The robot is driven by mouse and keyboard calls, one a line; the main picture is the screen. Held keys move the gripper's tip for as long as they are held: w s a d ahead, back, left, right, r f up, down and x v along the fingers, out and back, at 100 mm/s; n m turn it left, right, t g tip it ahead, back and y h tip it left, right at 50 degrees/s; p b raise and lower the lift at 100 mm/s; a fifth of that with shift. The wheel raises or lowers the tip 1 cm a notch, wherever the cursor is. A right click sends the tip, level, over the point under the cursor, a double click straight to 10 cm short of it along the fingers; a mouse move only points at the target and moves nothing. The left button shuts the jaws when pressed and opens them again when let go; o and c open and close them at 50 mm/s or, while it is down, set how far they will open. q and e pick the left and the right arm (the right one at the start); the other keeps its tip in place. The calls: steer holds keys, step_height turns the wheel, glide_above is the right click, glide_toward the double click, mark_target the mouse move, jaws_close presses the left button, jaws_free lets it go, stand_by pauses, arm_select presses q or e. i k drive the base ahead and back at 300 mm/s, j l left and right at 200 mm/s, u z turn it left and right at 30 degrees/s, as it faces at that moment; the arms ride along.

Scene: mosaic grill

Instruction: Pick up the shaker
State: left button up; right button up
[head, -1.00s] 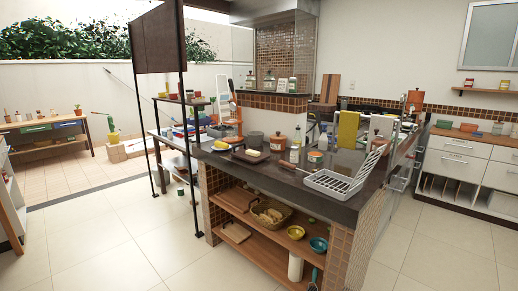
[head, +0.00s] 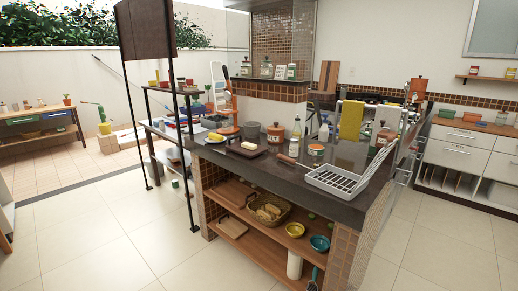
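No object can be told for certain as the shaker from here. Small candidates in the head view are the lidded jars (head: 266,67) on the tiled ledge, a bottle with a pale body (head: 296,138) on the dark counter (head: 260,172), and a dark jar with a red lid (head: 382,138) near the counter's right side. They are too small to tell apart well. Neither of my grippers is in view.
The counter also bears a white dish rack (head: 335,181), a tray with a pale block (head: 249,146) and a lidded pot (head: 275,133). Wooden shelves (head: 262,241) below hold a basket and bowls. A dark post (head: 187,150) stands at left. Tiled floor (head: 100,245) in front is clear.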

mark_target(294, 147)
steer(key=i+j, duration=0.2)
steer(key=i, duration=0.4)
steer(key=i+j+u, duration=0.1)
steer(key=i, duration=0.5)
steer(key=i+j, duration=0.25)
steer(key=i, duration=0.35)
